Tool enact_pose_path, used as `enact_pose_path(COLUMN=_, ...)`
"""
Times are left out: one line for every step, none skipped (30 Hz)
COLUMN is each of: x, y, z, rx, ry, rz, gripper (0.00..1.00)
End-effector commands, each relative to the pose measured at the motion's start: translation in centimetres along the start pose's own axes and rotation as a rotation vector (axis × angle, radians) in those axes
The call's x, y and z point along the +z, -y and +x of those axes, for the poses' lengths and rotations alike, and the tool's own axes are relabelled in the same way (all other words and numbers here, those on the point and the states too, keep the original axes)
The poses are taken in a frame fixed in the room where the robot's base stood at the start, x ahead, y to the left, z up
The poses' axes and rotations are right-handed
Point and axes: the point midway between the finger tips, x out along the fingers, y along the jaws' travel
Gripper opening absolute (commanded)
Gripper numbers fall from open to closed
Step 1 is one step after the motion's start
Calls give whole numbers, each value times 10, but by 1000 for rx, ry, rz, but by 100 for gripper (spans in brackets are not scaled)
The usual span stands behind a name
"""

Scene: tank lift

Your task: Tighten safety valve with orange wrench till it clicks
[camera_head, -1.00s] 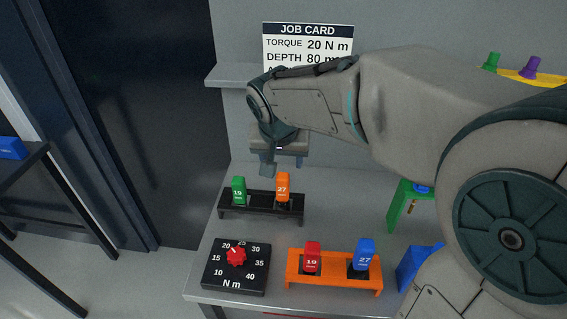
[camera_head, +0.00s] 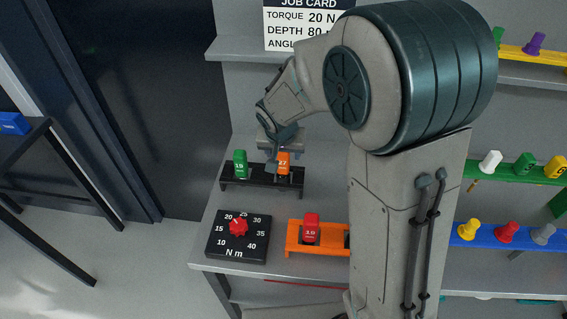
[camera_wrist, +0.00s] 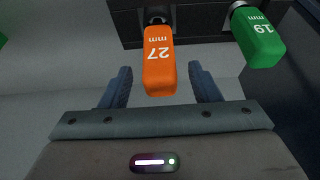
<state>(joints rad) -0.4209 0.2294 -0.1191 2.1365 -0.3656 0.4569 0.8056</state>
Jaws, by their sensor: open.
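The orange tool handle (camera_head: 283,162) marked 27 mm stands in the black rack (camera_head: 260,180) on the bench. In the wrist view the orange handle (camera_wrist: 159,72) lies between the two blue fingers of my open gripper (camera_wrist: 163,85), with gaps on both sides. In the head view my gripper (camera_head: 272,158) is just above and in front of the orange handle, partly covering it. A green handle (camera_head: 240,164) marked 19 mm stands to its left in the same rack; it also shows at the upper right of the wrist view (camera_wrist: 257,38). No safety valve can be made out.
An orange rack (camera_head: 298,248) holds a red 19 handle (camera_head: 311,228); my arm hides its right part. A torque dial (camera_head: 238,236) sits left of it. A job card (camera_head: 305,25) reads torque 20 N m. Coloured pegs fill shelves (camera_head: 510,175) at right.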

Motion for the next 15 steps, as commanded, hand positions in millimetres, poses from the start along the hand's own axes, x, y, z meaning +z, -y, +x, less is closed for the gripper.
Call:
enact_pose_path(x=0, y=0, z=5, rx=2, ry=2, rz=-1, gripper=56)
enact_pose_path(x=0, y=0, z=8, rx=1, ry=1, rz=-1, gripper=56)
enact_pose_path(x=0, y=0, z=11, rx=1, ry=1, rz=-1, gripper=56)
enact_pose_path(x=0, y=0, z=12, rx=1, ry=1, rz=-1, gripper=56)
enact_pose_path(x=0, y=0, z=14, rx=1, ry=0, rz=-1, gripper=56)
enact_pose_path(x=0, y=0, z=15, rx=0, ry=0, rz=0, gripper=56)
enact_pose_path(x=0, y=0, z=15, rx=0, ry=0, rz=0, gripper=56)
enact_pose_path(x=0, y=0, z=16, rx=-1, ry=-1, rz=0, gripper=56)
enact_pose_path(x=0, y=0, z=16, rx=-1, ry=-1, rz=0, gripper=56)
enact_pose_path(x=0, y=0, z=16, rx=-1, ry=-1, rz=0, gripper=56)
enact_pose_path(x=0, y=0, z=16, rx=-1, ry=-1, rz=0, gripper=56)
enact_pose_path(x=0, y=0, z=15, rx=-1, ry=-1, rz=0, gripper=56)
enact_pose_path(x=0, y=0, z=15, rx=-1, ry=-1, rz=0, gripper=54)
enact_pose_path(x=0, y=0, z=15, rx=-1, ry=-1, rz=0, gripper=45)
enact_pose_path(x=0, y=0, z=15, rx=-1, ry=-1, rz=0, gripper=34)
